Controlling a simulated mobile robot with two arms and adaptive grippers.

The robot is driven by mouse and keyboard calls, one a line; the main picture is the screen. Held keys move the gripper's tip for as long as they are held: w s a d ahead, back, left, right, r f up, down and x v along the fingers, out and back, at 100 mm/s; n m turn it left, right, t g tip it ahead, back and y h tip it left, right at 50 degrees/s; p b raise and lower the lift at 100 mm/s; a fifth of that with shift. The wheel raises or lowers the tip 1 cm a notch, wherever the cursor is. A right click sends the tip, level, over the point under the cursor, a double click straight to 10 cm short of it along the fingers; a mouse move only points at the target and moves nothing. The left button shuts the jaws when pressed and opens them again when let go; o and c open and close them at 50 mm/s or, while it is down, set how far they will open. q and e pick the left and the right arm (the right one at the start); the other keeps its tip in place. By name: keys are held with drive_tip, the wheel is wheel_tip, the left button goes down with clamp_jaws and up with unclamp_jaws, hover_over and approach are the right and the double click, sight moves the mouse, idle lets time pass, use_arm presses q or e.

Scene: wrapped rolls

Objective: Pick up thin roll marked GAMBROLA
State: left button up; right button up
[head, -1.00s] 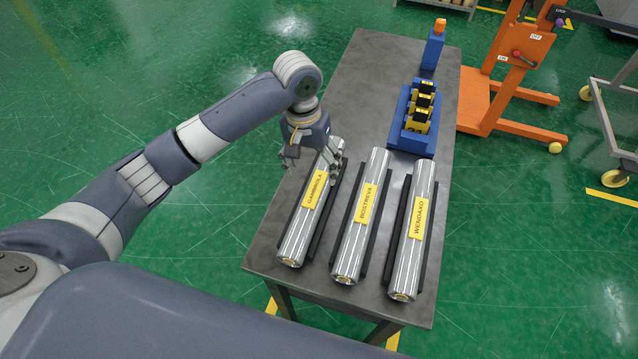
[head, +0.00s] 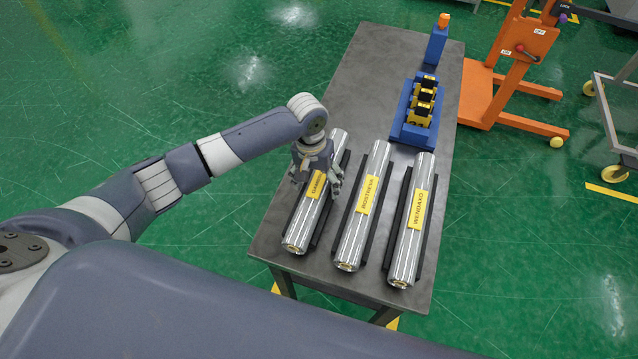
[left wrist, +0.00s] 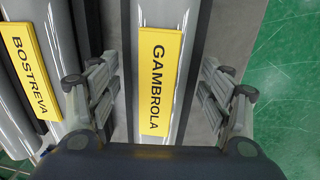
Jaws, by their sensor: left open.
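The silver roll with the yellow GAMBROLA label (head: 302,226) lies in a dark cradle at the left of three rolls on the grey table. My left gripper (head: 315,190) is above its labelled part, open. In the left wrist view the GAMBROLA roll (left wrist: 190,60) runs between the spread fingers of my left gripper (left wrist: 160,100), with gaps at both sides and nothing held. The gripper and wrist hide part of the roll in the head view. My right gripper does not show.
The BOSTREVA roll (head: 352,240) lies close to the right, then the WENDAXO roll (head: 405,250). A blue holder with yellow and black items (head: 400,125) and a blue block with an orange top (head: 435,48) stand farther back. An orange lift (head: 515,50) stands beside the table (head: 360,75).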

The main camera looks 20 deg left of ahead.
use_arm(q)
drive_tip(key=c, duration=1.3)
drive_tip(key=shift+r, duration=0.1)
drive_tip(key=c, duration=0.3)
drive_tip(key=shift+w+r, duration=0.1)
drive_tip(key=shift+r, duration=0.05)
